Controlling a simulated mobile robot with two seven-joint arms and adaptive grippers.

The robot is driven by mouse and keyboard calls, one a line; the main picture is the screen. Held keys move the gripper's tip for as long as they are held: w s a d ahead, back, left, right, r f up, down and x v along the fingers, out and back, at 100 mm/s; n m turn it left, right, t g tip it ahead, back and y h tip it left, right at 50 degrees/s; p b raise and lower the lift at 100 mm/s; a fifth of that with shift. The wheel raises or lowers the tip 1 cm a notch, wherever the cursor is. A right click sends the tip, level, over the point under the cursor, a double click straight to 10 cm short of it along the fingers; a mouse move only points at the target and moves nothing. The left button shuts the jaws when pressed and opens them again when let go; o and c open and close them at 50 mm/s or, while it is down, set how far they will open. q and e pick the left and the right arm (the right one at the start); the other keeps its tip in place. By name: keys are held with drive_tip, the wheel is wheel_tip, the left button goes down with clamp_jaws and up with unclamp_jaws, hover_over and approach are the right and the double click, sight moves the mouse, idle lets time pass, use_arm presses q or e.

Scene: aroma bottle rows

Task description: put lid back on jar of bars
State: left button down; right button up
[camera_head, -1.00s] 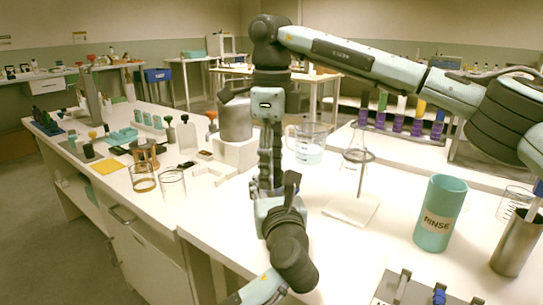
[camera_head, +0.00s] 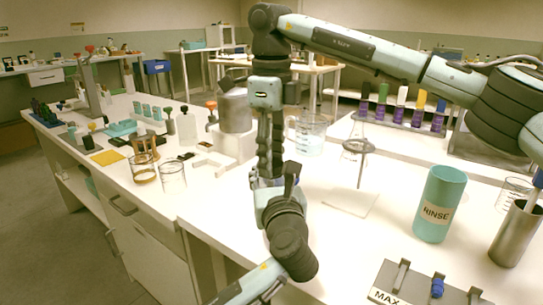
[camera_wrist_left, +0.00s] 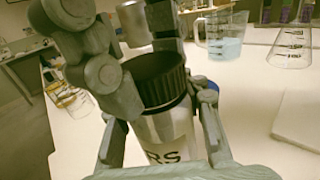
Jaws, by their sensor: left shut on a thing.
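A pale metallic jar (camera_wrist_left: 168,135) with letters ending in "RS" stands upright in the left wrist view. My left gripper (camera_wrist_left: 158,120) is closed around its body. A black ribbed lid (camera_wrist_left: 160,78) sits at the jar's mouth; its seating is partly hidden. My right gripper (camera_head: 268,160) reaches down from above in the head view. Its grey fingers show in the left wrist view (camera_wrist_left: 130,62), at the left and behind the lid; whether they press on it is unclear. In the head view, the jar is hidden behind the arms.
A teal RINSE beaker (camera_head: 440,204), a metal cup (camera_head: 515,234) and a grey rack (camera_head: 395,281) stand at the right. A ring stand (camera_head: 352,200) and a measuring jug (camera_head: 308,134) are behind. Glass beakers (camera_head: 172,176) stand left. The front bench is mostly clear.

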drive_tip(key=o, duration=0.5)
drive_tip(key=shift+c, duration=0.2)
wheel_tip(320, 180, up, 12)
use_arm(q)
drive_tip(key=c, duration=0.9)
unclamp_jaws()
drive_tip(key=s, duration=0.4)
drive_tip(key=s+d, duration=0.1)
drive_tip(key=s, duration=0.3)
drive_tip(key=s+d, duration=0.1)
drive_tip(key=s, duration=0.2)
drive_tip(key=shift+s, duration=0.4)
